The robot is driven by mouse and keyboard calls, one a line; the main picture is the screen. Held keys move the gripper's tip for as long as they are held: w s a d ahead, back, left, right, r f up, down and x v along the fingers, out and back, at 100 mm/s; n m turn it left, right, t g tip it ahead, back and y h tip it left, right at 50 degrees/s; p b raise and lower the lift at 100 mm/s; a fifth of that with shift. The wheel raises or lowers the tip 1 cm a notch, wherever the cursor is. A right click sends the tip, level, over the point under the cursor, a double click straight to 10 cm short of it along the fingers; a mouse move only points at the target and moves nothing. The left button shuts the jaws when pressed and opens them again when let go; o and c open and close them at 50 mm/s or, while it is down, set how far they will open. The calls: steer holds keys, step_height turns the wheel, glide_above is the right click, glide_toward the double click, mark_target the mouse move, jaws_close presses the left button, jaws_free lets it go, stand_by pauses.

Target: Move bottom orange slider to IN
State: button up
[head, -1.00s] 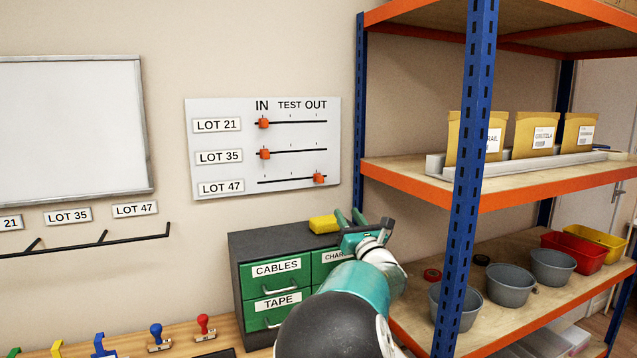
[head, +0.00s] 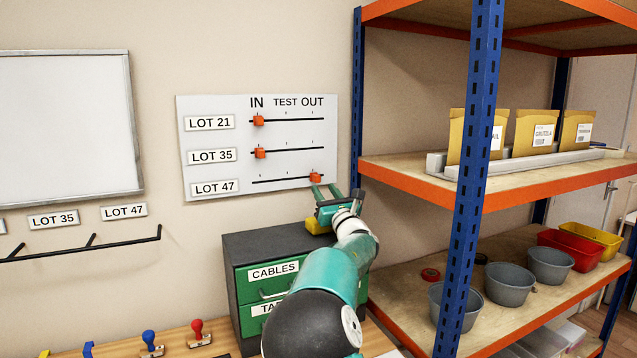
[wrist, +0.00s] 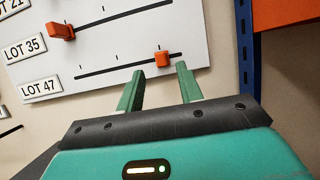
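The bottom orange slider (head: 315,177) sits at the right, OUT end of the LOT 47 track on the white wall board (head: 330,140). In the wrist view the slider (wrist: 162,58) shows just beyond and between the fingertips. My gripper (head: 324,188) is open and empty, just below the slider in the head view. In the wrist view its two green fingers (wrist: 159,72) stand apart, and I see no clear contact with the slider. The LOT 21 slider (head: 258,120) and the LOT 35 slider (head: 260,153) are both at the IN end.
A dark cabinet with green drawers (head: 275,270) stands below the board, with a yellow object (head: 316,226) on top, partly behind my gripper. A blue shelf post (head: 357,100) stands close to the board's right.

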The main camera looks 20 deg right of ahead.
mark_target(318, 180)
steer(key=x, duration=0.4)
steer(key=shift+w, duration=0.1)
steer(key=shift+w+d+r, duration=0.1)
steer(key=shift+r, duration=0.05)
steer(key=shift+w, duration=0.5)
steer(key=shift+s+r, duration=0.15)
steer(key=shift+r, duration=0.05)
jaws_close()
